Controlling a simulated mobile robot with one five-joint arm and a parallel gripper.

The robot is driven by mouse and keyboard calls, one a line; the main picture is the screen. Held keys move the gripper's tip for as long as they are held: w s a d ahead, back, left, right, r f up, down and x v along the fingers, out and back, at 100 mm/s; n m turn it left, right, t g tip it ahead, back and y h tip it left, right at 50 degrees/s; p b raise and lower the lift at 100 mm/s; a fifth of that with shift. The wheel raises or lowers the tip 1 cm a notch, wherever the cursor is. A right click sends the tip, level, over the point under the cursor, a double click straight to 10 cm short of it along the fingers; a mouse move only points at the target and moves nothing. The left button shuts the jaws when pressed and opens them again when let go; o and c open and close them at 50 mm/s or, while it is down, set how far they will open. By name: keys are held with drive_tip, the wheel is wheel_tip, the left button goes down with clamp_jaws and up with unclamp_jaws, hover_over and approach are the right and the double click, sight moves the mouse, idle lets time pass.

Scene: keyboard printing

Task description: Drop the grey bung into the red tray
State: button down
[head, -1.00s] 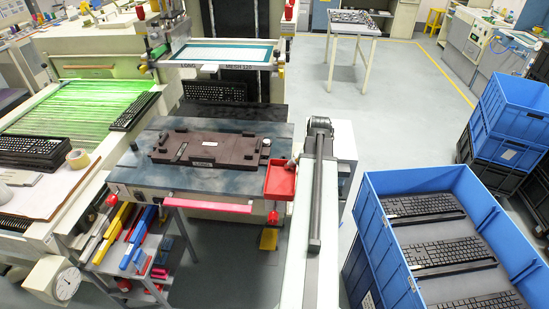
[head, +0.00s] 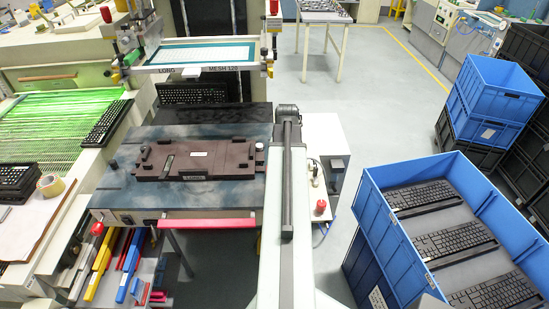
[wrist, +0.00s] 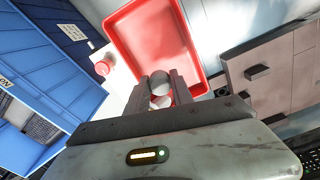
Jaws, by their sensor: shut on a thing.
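In the head view my arm runs up the middle and hides the tray, the gripper and the bung.
The blue work table (head: 120,190) carries a dark brown jig (head: 225,165) left of my arm. A red button (head: 320,207) on a pale surface is just right of the arm. A blue crate of keyboards (head: 395,235) stands at the right.

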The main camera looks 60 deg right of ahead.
drive_tip(key=shift+w+r+p, duration=0.15)
drive_tip(key=shift+r+p, duration=1.05)
drive_tip(key=shift+r, duration=0.05)
wheel_tip(320, 180, down, 7)
drive_tip(key=b, duration=0.6)
drive_tip(key=shift+r+b, duration=0.15)
drive_tip(key=shift+b, duration=0.2)
drive_tip(key=shift+r, duration=0.1)
drive_tip(key=c, duration=1)
unclamp_jaws()
drive_tip(key=shift+c, duration=0.2)
wheel_tip(320, 180, up, 8)
drive_tip(key=p, duration=0.8)
